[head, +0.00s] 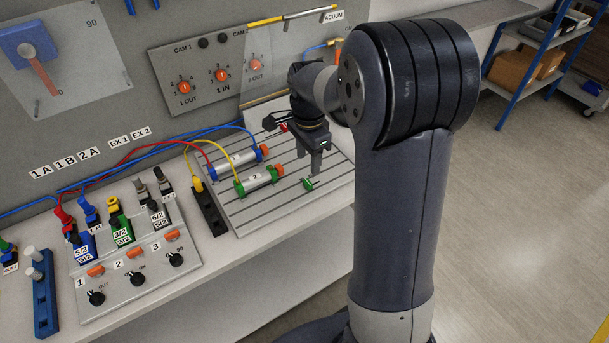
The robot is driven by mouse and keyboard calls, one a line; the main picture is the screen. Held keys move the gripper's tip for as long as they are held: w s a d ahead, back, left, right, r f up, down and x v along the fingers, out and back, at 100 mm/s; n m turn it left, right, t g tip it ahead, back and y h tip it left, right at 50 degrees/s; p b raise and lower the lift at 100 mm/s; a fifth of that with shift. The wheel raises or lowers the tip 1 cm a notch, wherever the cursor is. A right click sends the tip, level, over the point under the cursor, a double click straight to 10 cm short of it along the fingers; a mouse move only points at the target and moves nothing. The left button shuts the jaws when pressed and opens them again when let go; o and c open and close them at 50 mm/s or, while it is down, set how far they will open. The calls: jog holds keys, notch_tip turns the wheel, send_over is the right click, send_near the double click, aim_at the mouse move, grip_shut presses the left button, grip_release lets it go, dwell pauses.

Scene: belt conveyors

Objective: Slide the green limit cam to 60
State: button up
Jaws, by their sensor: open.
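The green limit cam (308,184) is a small green piece on the slotted grey plate, just to the right of the green-ended cylinder (257,180) labelled 2. My gripper (313,168) points down, open, with its fingertips just above and slightly behind the cam in the picture. I see no cam between the fingers, and cannot tell whether a finger touches it. I can make out no scale or 60 mark near the cam. Part of the slotted plate (320,190) behind the gripper is hidden by my arm.
A blue-ended cylinder (235,160) labelled 1 lies behind cylinder 2, with blue, red and yellow hoses nearby. A small red piece (283,127) shows beside my wrist. A black block (208,208) stands at the plate's left edge. A valve panel (135,250) is further left.

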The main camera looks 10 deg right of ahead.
aim_at(308, 182)
notch_tip(308, 182, down, 8)
jog(key=shift+f+p, duration=0.1)
jog(key=shift+p, duration=0.2)
grip_shut()
dwell(0.5)
